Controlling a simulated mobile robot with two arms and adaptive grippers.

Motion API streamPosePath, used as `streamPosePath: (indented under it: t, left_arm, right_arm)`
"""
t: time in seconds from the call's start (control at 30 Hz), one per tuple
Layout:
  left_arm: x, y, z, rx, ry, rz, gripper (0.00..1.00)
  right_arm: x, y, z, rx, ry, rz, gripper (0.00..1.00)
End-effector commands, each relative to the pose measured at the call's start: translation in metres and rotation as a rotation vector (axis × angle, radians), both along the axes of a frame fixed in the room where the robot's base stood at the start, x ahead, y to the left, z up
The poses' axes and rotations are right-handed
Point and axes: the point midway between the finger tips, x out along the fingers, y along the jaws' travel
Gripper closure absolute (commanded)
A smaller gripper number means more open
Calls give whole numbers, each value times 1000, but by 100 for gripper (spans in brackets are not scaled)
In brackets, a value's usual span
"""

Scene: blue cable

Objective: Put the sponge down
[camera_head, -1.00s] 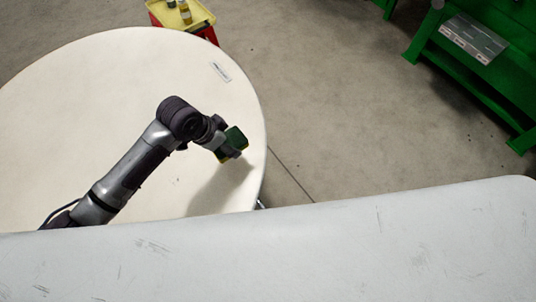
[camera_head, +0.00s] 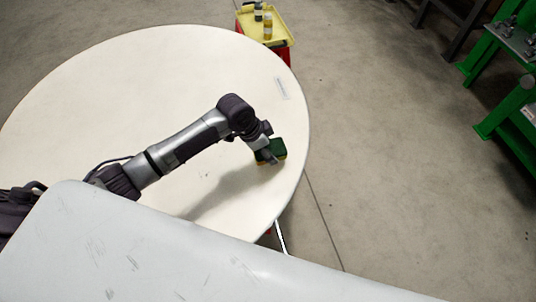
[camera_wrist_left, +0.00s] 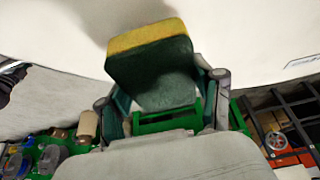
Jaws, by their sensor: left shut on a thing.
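The sponge (camera_head: 272,149) is a block with a dark green side and a yellow side. My left gripper (camera_head: 265,154) is shut on it over the right part of a round white table (camera_head: 100,90). In the left wrist view the sponge (camera_wrist_left: 150,65) sits between the two fingers of the gripper (camera_wrist_left: 163,95), its yellow edge toward the table top. I cannot tell from the frames whether the sponge touches the table. My right gripper is not in view.
A label strip (camera_head: 282,88) lies near the table's right edge. A red and yellow cart (camera_head: 275,28) with bottles stands behind the table. Green workbenches (camera_head: 500,125) stand at the far right. The table top around the arm is clear.

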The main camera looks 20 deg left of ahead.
Motion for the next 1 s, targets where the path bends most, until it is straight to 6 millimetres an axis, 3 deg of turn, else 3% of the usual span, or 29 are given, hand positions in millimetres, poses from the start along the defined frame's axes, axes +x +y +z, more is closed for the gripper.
streamPosePath:
  t: [0.33,0.77,0.8,0.9,1.0]
  left_arm:
    - [2,3,-38,1,1,1,62]
    - [2,3,-47,2,-1,-1,62]
    - [2,3,-45,1,-2,0,27]
    - [2,3,-45,2,-1,-1,11]
    - [2,3,-45,1,-1,-1,9]
  right_arm:
    - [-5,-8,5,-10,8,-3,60]
    - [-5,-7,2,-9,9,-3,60]
    - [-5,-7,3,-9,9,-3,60]
    - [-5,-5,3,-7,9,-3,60]
    - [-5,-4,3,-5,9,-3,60]
